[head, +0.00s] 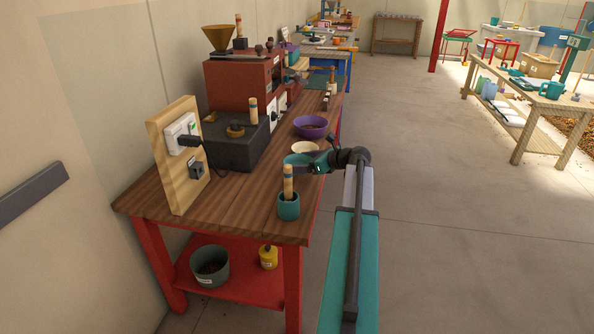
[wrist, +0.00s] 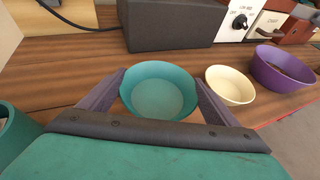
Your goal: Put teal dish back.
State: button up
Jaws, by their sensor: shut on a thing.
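The teal dish (wrist: 158,92) is round, shallow and empty, and it sits upright between the two fingers of my gripper (wrist: 160,98) in the wrist view. My gripper is shut on it, one finger against each side. In the head view my gripper (head: 305,160) is low over the right edge of the wooden bench, and its body partly hides the dish. I cannot tell whether the dish touches the bench top or hangs just above it.
A cream bowl (wrist: 231,85) and a purple bowl (wrist: 283,68) stand to the right of the dish. A teal cup (head: 288,207) with a wooden-handled tool is near the front corner. A dark block (head: 236,138) stands behind. Bare wood (head: 225,205) lies to the left.

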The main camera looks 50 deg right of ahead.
jog(key=shift+w+f, duration=0.3)
jog(key=shift+f, duration=0.3)
jog(key=shift+w+f, duration=0.25)
jog(key=shift+f, duration=0.35)
jog(key=shift+f+b, duration=0.3)
jog(key=shift+f, duration=0.3)
jog(key=shift+f, duration=0.1)
jog(key=o, duration=1.1)
jog(key=shift+s+r, duration=0.2)
jog(key=shift+s, duration=0.05)
jog(key=v, duration=1.1)
jog(key=shift+s+p, duration=0.25)
jog(key=shift+p, duration=0.2)
jog(key=shift+r, duration=0.1)
